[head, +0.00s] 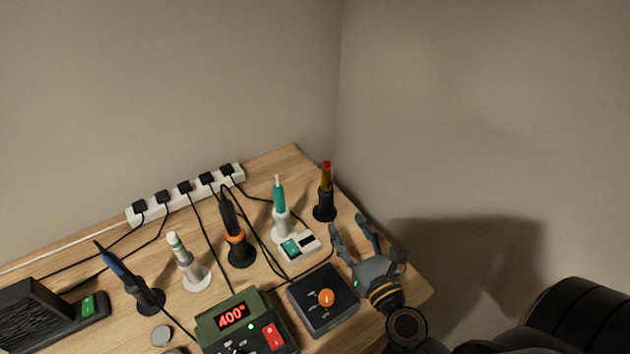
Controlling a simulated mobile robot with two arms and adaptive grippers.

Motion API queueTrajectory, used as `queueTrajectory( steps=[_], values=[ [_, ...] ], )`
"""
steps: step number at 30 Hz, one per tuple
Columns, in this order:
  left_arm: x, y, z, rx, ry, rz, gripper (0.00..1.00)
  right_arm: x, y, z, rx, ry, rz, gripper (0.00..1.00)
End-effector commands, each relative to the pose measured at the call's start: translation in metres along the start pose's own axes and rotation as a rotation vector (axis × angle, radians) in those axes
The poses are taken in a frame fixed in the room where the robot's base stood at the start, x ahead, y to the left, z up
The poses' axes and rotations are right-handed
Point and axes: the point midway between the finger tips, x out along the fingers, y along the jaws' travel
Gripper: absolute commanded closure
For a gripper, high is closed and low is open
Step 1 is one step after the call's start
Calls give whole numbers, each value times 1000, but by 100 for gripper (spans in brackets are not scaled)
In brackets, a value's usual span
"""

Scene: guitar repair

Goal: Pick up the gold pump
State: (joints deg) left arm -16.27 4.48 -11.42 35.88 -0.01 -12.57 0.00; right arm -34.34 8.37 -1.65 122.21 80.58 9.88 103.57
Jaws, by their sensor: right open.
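The gold pump (326,178) has a red tip and stands upright in a black holder (324,211) near the back right edge of the wooden table. Its lower part is hidden in the holder. My right gripper (349,226) is open and empty, with its fingers pointing toward the back of the table. It is in front of the pump and a little to its right, apart from it. My left gripper is not in view.
A teal iron (279,194) in a white stand is left of the pump. More irons, including an orange-ringed one (236,241), stand further left. A black box with an orange knob (326,298) and a green 400° station (242,323) are in front. A power strip (186,195) lies behind.

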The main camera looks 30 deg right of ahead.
Motion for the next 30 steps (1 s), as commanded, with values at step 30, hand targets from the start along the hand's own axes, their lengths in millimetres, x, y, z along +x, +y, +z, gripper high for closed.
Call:
queueTrajectory(
  steps=[30],
  values=[
    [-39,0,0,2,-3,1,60,123,-4,-2,35,0,-21,53]
  ],
)
